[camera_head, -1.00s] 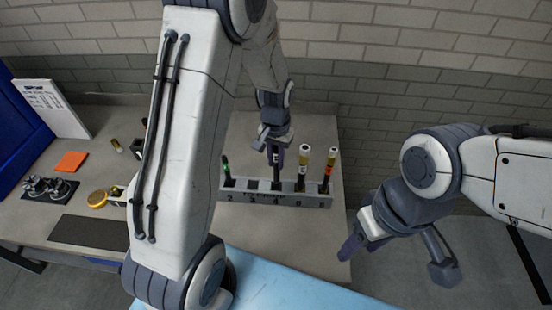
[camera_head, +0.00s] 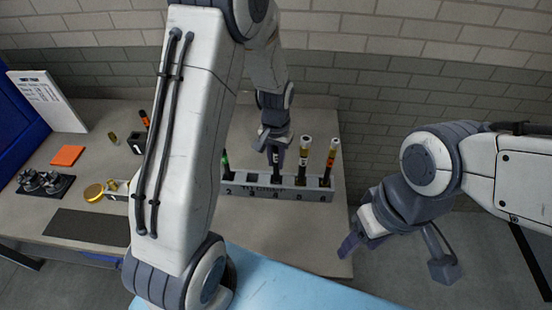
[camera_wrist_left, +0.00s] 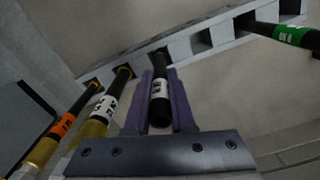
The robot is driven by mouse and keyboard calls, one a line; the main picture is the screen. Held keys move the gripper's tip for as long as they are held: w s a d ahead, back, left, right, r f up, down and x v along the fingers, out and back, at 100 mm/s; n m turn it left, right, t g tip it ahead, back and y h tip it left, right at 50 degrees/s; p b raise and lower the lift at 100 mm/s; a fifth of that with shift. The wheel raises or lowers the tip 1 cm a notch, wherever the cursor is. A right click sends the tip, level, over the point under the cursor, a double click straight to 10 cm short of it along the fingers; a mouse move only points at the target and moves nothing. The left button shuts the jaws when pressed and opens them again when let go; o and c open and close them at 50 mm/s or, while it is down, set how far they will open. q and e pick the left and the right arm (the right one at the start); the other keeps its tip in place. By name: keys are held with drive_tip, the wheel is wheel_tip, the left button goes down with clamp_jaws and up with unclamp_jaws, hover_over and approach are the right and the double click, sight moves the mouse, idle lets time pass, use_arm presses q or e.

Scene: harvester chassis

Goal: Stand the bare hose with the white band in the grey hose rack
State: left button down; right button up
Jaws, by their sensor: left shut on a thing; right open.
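My left gripper (camera_head: 275,146) is shut on a dark bare hose (camera_head: 276,169) and holds it roughly upright over the grey hose rack (camera_head: 262,191). In the left wrist view, the hose (camera_wrist_left: 160,108) with its white band (camera_wrist_left: 159,88) is between the purple fingers (camera_wrist_left: 160,100). Its far end meets the rack (camera_wrist_left: 185,48) at a slot; how deep it sits I cannot tell. My right gripper (camera_head: 362,236) is open and empty, right of the table.
A gold-topped hose with a white label (camera_head: 303,158) and an orange-banded one (camera_head: 329,160) stand in the rack close right of the held hose. A green-banded hose (camera_wrist_left: 290,35) stands at the other end. An empty slot lies between it and the held hose.

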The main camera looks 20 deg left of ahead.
sight(276, 148)
use_arm(q)
drive_tip(key=shift+f+b, duration=0.7)
drive_tip(key=shift+f, duration=0.4)
drive_tip(key=c, duration=0.7)
unclamp_jaws()
drive_tip(key=shift+r, duration=0.15)
drive_tip(key=shift+w+r, duration=0.1)
drive_tip(key=shift+r, duration=0.25)
wheel_tip(276, 148, up, 10)
drive_tip(key=shift+f+b, duration=0.2)
drive_tip(key=shift+b, duration=0.9)
